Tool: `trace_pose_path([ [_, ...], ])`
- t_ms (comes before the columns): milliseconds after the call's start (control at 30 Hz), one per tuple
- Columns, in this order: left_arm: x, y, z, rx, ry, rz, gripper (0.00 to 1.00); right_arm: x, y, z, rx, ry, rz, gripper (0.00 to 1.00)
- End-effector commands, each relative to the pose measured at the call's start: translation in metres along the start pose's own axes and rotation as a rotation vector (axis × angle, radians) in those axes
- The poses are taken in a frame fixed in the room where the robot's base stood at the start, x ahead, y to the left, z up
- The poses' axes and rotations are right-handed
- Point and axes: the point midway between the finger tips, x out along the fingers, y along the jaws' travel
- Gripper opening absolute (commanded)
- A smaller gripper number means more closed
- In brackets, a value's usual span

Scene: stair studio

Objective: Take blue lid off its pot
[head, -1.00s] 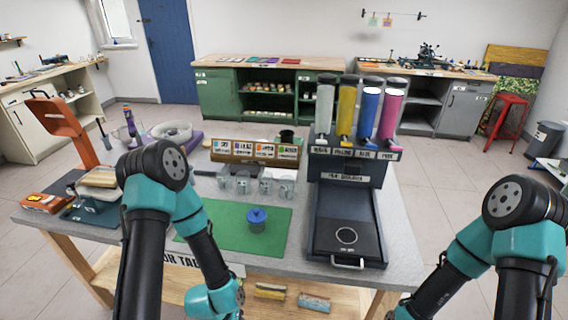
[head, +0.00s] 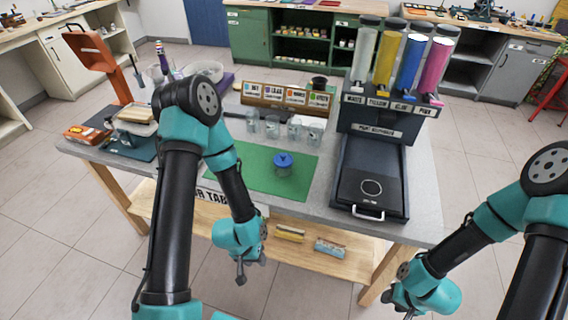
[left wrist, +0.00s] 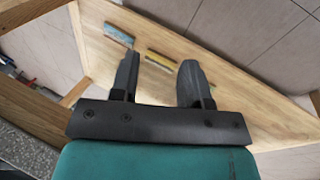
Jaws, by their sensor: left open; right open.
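The blue lid (head: 283,159) with a small knob sits on its pot (head: 283,171), a small clear or grey vessel. The pot stands upright on the green mat (head: 245,166) near the table's front. My left gripper (head: 241,279) hangs in front of the table edge, below the mat, apart from the pot. In the left wrist view the left gripper (left wrist: 158,75) is open with nothing between its fingers. My right gripper (head: 398,306) is at the lower right, in front of the table, small in view, and holds nothing that I can see.
A paint dispenser (head: 375,140) with coloured tubes stands right of the mat. Several clear jars (head: 272,127) stand behind the mat. An orange stand (head: 100,65) is at the left. A wooden lower shelf (head: 200,231) holds a yellow block (head: 290,233) and a blue block (head: 330,247).

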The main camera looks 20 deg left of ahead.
Motion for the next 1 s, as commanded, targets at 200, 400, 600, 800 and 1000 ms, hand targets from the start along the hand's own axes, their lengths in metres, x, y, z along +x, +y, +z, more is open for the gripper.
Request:
trace_pose_path([
  [200, 0.0000, 0.0000, 0.0000, 0.000, 0.000, 0.000, 0.43, 0.0000, 0.0000, 0.0000, 0.000, 0.000, 0.000, 0.43],
  [400, 0.0000, 0.0000, 0.0000, 0.000, 0.000, 0.000, 0.43, 0.0000, 0.0000, 0.0000, 0.000, 0.000, 0.000, 0.43],
  [600, 0.0000, 0.0000, 0.0000, 0.000, 0.000, 0.000, 0.59, 0.0000, 0.0000, 0.0000, 0.000, 0.000, 0.000, 0.43],
  [800, 0.0000, 0.0000, 0.0000, 0.000, 0.000, 0.000, 0.78, 0.0000, 0.0000, 0.0000, 0.000, 0.000, 0.000, 0.43],
  [1000, 0.0000, 0.0000, 0.0000, 0.000, 0.000, 0.000, 0.97, 0.0000, 0.0000, 0.0000, 0.000, 0.000, 0.000, 0.43],
])
